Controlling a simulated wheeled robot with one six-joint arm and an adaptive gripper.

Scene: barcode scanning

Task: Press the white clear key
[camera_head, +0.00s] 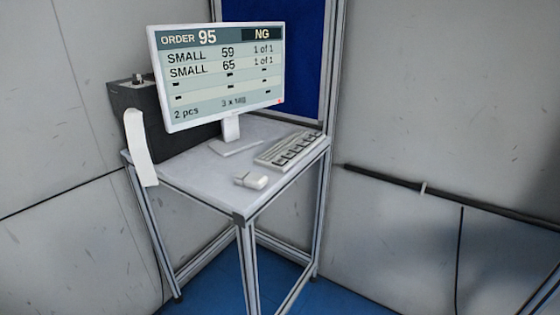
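A grey keyboard (288,150) lies at the right side of the small desk, with dark keys along it. A small white block-like object (251,181) lies on the desk in front of the keyboard. I cannot tell whether it is the white clear key or a mouse. No lettering on any key is readable. My gripper is not in view.
A white monitor (218,77) stands on the metal-framed desk (200,176), showing order 95 and NG. Left of it is a dark box (133,101) with a white paper strip (140,148) hanging down. The desk stands in a corner between grey walls.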

